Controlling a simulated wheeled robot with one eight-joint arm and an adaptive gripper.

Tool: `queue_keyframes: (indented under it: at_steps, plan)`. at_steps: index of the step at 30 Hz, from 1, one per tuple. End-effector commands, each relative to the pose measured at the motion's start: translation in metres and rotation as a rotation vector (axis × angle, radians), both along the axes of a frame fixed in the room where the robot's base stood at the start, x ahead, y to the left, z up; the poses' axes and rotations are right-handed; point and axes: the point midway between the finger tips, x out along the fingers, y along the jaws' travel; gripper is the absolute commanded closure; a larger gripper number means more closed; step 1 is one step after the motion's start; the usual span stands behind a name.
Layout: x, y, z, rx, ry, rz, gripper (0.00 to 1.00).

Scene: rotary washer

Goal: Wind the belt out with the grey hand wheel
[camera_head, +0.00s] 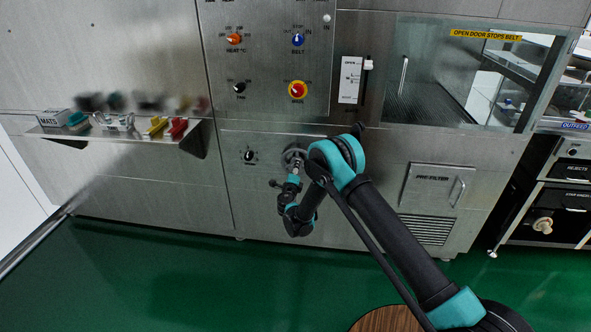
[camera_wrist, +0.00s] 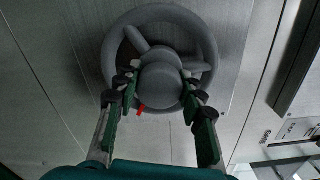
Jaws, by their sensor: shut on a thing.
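The grey hand wheel (camera_wrist: 207,38) fills the upper middle of the wrist view, with a round hub (camera_wrist: 160,78), spokes and a thick rim. My gripper (camera_wrist: 163,88) is shut on the hub, one finger on each side of it, inside the rim. A small red mark (camera_wrist: 140,112) shows just below the hub. In the head view the wheel (camera_head: 291,154) sits low on the steel front panel, partly hidden by my arm, and my gripper (camera_head: 293,178) reaches it from below. A dark ribbed surface (camera_head: 430,106), perhaps the belt, shows behind the glass.
A dark knob (camera_head: 249,156) sits left of the wheel. A shelf (camera_head: 120,133) with small items juts out at left. The pre-filter panel (camera_head: 434,186) has a handle at right.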

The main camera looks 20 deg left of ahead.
Motion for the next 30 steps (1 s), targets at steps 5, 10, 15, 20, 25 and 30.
queue_keyframes:
  at_steps: [5,10,15,20,25,30]
  plan:
    - [-0.002,0.000,-0.001,0.002,0.002,0.002,0.56]
    - [-0.001,0.000,-0.001,0.002,0.001,0.000,0.39]
    - [-0.001,0.000,0.000,0.002,0.001,0.000,0.39]
    - [-0.005,-0.001,0.000,0.001,0.001,0.001,0.39]
    - [-0.028,-0.005,0.000,0.001,0.000,0.003,0.39]
    - [-0.054,-0.012,0.000,0.002,0.001,0.003,0.39]
